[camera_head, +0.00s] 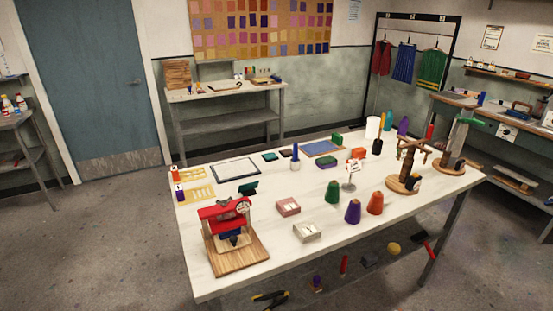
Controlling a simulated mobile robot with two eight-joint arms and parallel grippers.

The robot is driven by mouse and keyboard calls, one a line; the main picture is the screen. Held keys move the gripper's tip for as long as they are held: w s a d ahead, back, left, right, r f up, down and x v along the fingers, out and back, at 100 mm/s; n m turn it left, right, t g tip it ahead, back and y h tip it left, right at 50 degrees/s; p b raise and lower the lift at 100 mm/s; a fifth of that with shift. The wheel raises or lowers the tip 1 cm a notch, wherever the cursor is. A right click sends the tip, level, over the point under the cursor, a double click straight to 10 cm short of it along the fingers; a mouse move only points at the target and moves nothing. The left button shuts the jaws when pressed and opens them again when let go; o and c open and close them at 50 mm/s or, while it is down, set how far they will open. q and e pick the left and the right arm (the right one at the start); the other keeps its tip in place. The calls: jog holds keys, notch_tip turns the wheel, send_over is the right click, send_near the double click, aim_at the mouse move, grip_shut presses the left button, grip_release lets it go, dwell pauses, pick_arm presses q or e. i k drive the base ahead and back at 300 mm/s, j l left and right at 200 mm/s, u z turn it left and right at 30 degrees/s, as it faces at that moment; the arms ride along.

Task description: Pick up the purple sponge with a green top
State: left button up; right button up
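A small block with a green top and purple sides (327,162), which looks like the purple sponge, lies on the white table (270,232). It is right of centre, just in front of a blue mat (322,147). A sign on a small stand (351,182) stands close in front of it to the right. Neither of my grippers is in view.
Green (332,191), purple (353,211) and orange (375,203) cones stand in front of the block. A red press on a wooden board (256,246) is at the front left. Wooden stands (405,184) are at the right.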

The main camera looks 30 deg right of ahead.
aim_at(324, 162)
jog(key=l+u, duration=0.4)
jog(key=k+l+u, duration=0.1)
jog(key=l+u, duration=0.3)
jog(key=l, duration=0.15)
jog(key=k+l+u, duration=0.15)
jog(key=l, duration=0.2)
jog(key=l+u, duration=0.1)
jog(key=l, duration=0.3)
jog(key=k+l+u, duration=0.15)
jog(key=l, duration=0.2)
jog(key=k+l, duration=0.15)
jog(key=l, duration=0.2)
jog(key=k+l, duration=0.1)
jog(key=l, duration=0.2)
jog(key=k+l+u, duration=0.1)
jog(key=l, duration=0.25)
